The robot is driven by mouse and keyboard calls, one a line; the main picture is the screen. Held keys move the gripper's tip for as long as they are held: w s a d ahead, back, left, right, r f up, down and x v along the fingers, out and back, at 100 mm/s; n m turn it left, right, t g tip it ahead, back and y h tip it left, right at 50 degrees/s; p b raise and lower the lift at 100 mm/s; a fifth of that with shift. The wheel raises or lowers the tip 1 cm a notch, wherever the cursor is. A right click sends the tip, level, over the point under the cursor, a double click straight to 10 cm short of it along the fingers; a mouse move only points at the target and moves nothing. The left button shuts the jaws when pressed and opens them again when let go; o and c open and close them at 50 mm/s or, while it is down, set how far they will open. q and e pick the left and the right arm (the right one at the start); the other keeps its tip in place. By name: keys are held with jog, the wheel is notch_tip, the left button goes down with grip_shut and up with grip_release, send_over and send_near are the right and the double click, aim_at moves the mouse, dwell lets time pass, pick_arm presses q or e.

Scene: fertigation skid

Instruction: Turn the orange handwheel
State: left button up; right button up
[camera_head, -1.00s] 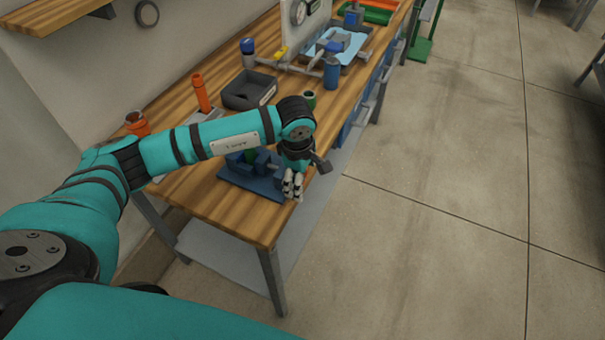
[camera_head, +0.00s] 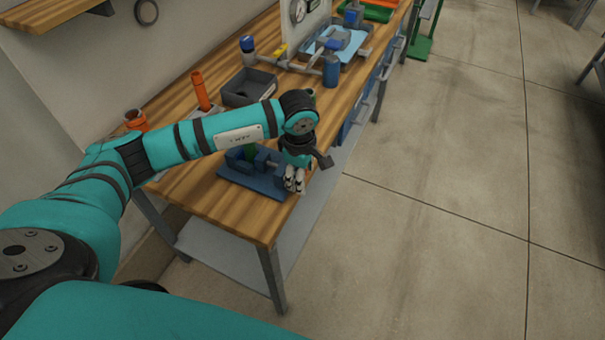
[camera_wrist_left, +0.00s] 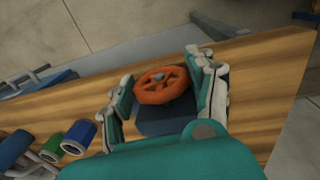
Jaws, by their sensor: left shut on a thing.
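The orange handwheel (camera_wrist_left: 162,86) sits between the two fingers of my left gripper (camera_wrist_left: 168,82) in the left wrist view. The gripper is shut on it, with one finger on each side of the rim. A dark blue block (camera_wrist_left: 165,119) shows under the wheel. In the head view my left gripper (camera_head: 294,180) is at the front edge of the bench, at the right end of a blue fixture on a blue base plate (camera_head: 240,180). There the wheel is hidden by the gripper. My right gripper is in neither view.
The wooden bench (camera_head: 205,205) carries a grey bin (camera_head: 248,88), an orange cylinder (camera_head: 200,90), a blue cylinder (camera_head: 331,70) and pipework farther back. The floor right of the bench is clear.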

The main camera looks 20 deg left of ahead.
pick_arm(q)
jog(key=g+b, duration=0.2)
jog(key=shift+w+f+g, duration=0.1)
jog(key=shift+w+g, duration=0.15)
jog(key=shift+g, duration=0.05)
jog(key=shift+g+b, duration=1)
jog(key=shift+b, duration=0.25)
jog(key=shift+g+b, duration=1)
jog(key=shift+b, duration=0.05)
jog(key=o, duration=1.2)
jog(key=shift+c, duration=0.2)
jog(key=v, duration=1.2)
jog(key=shift+d, duration=0.15)
